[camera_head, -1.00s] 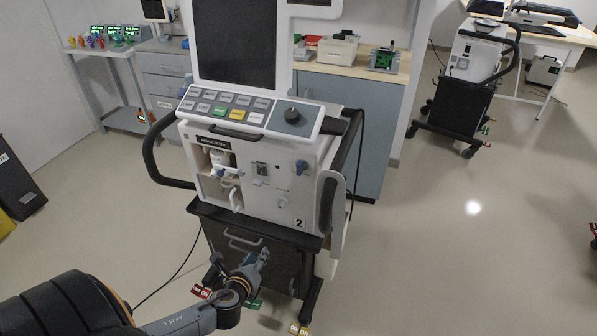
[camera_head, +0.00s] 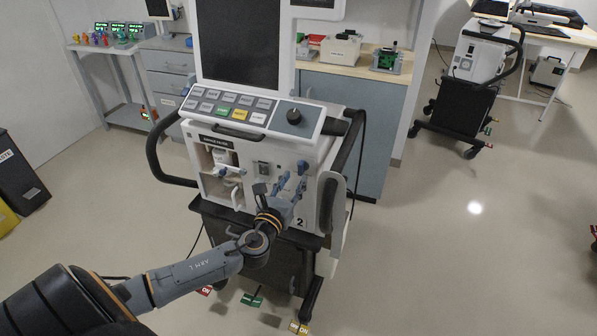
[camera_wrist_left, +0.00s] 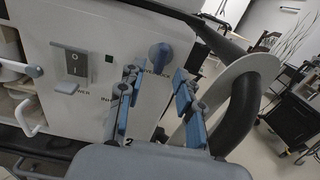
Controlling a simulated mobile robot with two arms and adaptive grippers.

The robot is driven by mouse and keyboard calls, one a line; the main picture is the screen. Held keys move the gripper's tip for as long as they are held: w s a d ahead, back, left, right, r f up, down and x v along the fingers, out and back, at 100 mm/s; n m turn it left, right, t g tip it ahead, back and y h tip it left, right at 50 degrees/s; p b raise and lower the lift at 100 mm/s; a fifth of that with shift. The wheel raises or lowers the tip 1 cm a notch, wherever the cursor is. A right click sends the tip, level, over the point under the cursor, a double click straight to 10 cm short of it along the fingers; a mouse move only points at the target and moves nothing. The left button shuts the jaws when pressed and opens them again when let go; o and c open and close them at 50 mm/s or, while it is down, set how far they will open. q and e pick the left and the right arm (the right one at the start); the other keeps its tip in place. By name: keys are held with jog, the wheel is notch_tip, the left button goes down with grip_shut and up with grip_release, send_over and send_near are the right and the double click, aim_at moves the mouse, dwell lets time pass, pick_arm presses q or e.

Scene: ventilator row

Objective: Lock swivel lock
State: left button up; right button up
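A blue knob (camera_wrist_left: 160,54) is on the white front panel of the ventilator (camera_head: 226,160); it may be the swivel lock, but its label is partly unreadable. In the head view the knob (camera_head: 303,166) is close to the gripper fingers. My left gripper (camera_head: 292,182) is in front of the panel's lower right part. In the left wrist view its two blue fingers (camera_wrist_left: 157,80) are apart with nothing between them, and the knob shows beyond their tips. I cannot tell whether they touch the panel. My right gripper is not in view.
A rocker switch (camera_wrist_left: 74,64) is left of the knob. A black side handle (camera_wrist_left: 240,112) curves close to the right finger. Red, green (camera_head: 251,299) and yellow (camera_head: 299,327) pedals are at the cart's base. A second ventilator (camera_head: 478,58) stands far right.

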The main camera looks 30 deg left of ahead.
aim_at(299, 172)
pick_arm(q)
jog(key=shift+x, duration=2.1)
jog(key=shift+c, duration=0.4)
grip_shut()
